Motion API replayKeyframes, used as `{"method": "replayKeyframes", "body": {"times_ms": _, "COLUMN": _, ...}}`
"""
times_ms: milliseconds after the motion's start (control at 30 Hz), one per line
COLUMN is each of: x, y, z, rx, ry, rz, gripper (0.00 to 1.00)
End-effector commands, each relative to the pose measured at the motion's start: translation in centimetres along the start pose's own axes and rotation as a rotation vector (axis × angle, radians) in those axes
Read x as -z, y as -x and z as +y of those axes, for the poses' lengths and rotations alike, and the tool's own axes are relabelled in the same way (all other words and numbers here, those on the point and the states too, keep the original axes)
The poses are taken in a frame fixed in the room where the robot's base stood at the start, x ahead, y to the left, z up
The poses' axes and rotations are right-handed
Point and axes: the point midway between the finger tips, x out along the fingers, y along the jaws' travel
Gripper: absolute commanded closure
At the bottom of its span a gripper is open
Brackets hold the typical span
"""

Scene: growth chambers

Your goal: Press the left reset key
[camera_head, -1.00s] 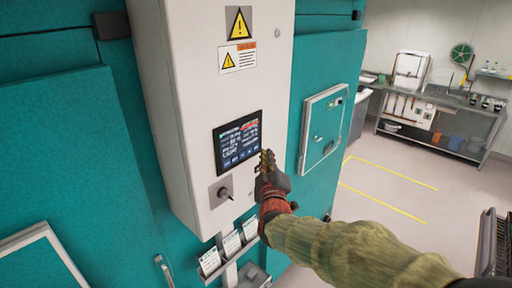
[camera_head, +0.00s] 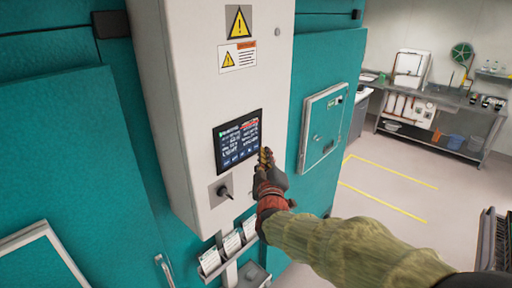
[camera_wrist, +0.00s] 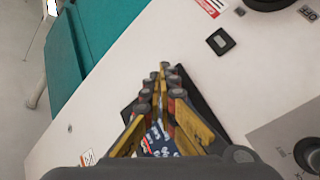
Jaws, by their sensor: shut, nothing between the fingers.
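My gripper (camera_head: 265,154) is shut and empty, its fingertips at the lower right corner of the dark control screen (camera_head: 236,139) on the white cabinet. I cannot tell whether they touch it. The screen shows lines of text, a red patch and a row of small keys along its bottom edge. In the wrist view the fingers (camera_wrist: 163,78) cover much of the screen (camera_wrist: 158,138). A small black square fitting (camera_wrist: 220,41) sits on the white panel, apart from the fingers. No reset label is legible, so I cannot tell which is the left reset key.
A rotary switch on a grey plate (camera_head: 220,188) is below the screen. Card holders (camera_head: 230,250) hang under the cabinet (camera_head: 180,100). A teal door panel (camera_head: 321,126) is to the right. Clear floor (camera_head: 385,185) leads to a steel bench (camera_head: 450,125).

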Motion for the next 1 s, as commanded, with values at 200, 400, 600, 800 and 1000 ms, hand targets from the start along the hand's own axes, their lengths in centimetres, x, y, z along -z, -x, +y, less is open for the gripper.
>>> {"method": "replayKeyframes", "body": {"times_ms": 200, "x": 0.0, "y": 0.0, "z": 0.0, "rx": 0.0, "ry": 0.0, "rz": 0.0, "gripper": 1.0}}
{"method": "replayKeyframes", "body": {"times_ms": 400, "x": 0.0, "y": 0.0, "z": 0.0, "rx": 0.0, "ry": 0.0, "rz": 0.0, "gripper": 1.0}}
{"method": "replayKeyframes", "body": {"times_ms": 600, "x": 0.07, "y": -0.11, "z": -0.11, "rx": 0.0, "ry": 0.0, "rz": 0.0, "gripper": 1.0}}
{"method": "replayKeyframes", "body": {"times_ms": 800, "x": 0.41, "y": -0.52, "z": -0.45, "rx": 0.001, "ry": 0.0, "rz": 0.001, "gripper": 1.0}}
{"method": "replayKeyframes", "body": {"times_ms": 1000, "x": 0.48, "y": -0.57, "z": -0.4, "rx": 0.0, "ry": 0.0, "rz": 0.001, "gripper": 1.0}}
